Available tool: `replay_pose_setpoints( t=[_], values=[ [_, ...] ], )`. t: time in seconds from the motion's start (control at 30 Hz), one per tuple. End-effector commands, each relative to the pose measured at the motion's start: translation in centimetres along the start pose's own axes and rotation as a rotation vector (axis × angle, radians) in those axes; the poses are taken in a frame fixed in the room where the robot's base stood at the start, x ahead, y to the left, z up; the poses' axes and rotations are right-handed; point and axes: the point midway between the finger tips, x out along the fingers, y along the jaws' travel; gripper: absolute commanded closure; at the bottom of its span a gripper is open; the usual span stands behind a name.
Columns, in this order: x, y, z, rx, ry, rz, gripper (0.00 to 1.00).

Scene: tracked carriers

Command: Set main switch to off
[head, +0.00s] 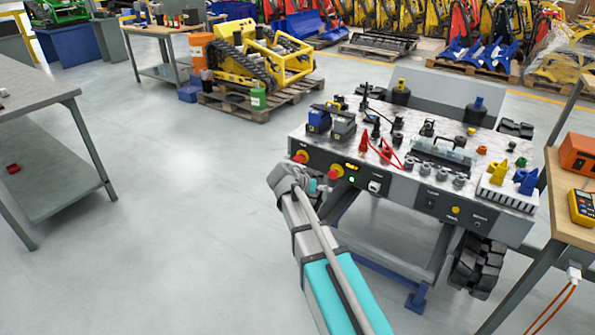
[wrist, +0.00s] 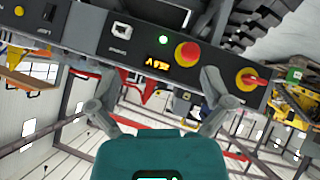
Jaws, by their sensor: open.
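The main switch, a red rotary handle on a yellow plate, sits at the left end of the bench's dark front panel in the head view (head: 301,156). In the upside-down wrist view the main switch (wrist: 250,79) is at the right, its handle lying roughly sideways. A red round button on yellow (head: 335,173) is beside it, also in the wrist view (wrist: 187,54). My gripper (head: 306,184) is in front of the panel's left part. In the wrist view my gripper (wrist: 160,88) is open and empty, its fingers apart below the display and red button. Contact with the panel cannot be told.
The panel also has a lit orange display (wrist: 157,64), a green lamp (wrist: 163,40) and a socket (wrist: 121,30). The bench top (head: 400,125) carries cables, batteries and small parts. A wooden table (head: 560,190) stands close at right.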

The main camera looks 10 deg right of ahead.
Motion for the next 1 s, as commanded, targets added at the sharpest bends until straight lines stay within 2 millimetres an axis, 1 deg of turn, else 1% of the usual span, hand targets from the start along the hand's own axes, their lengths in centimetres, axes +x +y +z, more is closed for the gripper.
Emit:
replay_pose_setpoints(
  t=[0.03, 0.2, 0.4, 0.63, 0.8, 0.9, 1.0],
  values=[
    [1.1, -1.7, 0.2, 0.019, 0.037, 0.006, 0.00],
    [2.3, -4.9, -0.9, 0.091, 0.164, 0.024, 0.00],
    [3.2, -8.9, -2.1, 0.172, 0.317, 0.021, 0.00],
    [3.6, -14.0, -3.2, 0.254, 0.490, -0.010, 0.00],
    [3.4, -17.8, -3.7, 0.306, 0.609, -0.053, 0.00],
    [3.2, -19.4, -4.0, 0.330, 0.664, -0.076, 0.00],
    [2.9, -20.6, -4.2, 0.345, 0.703, -0.096, 0.00]
  ],
)
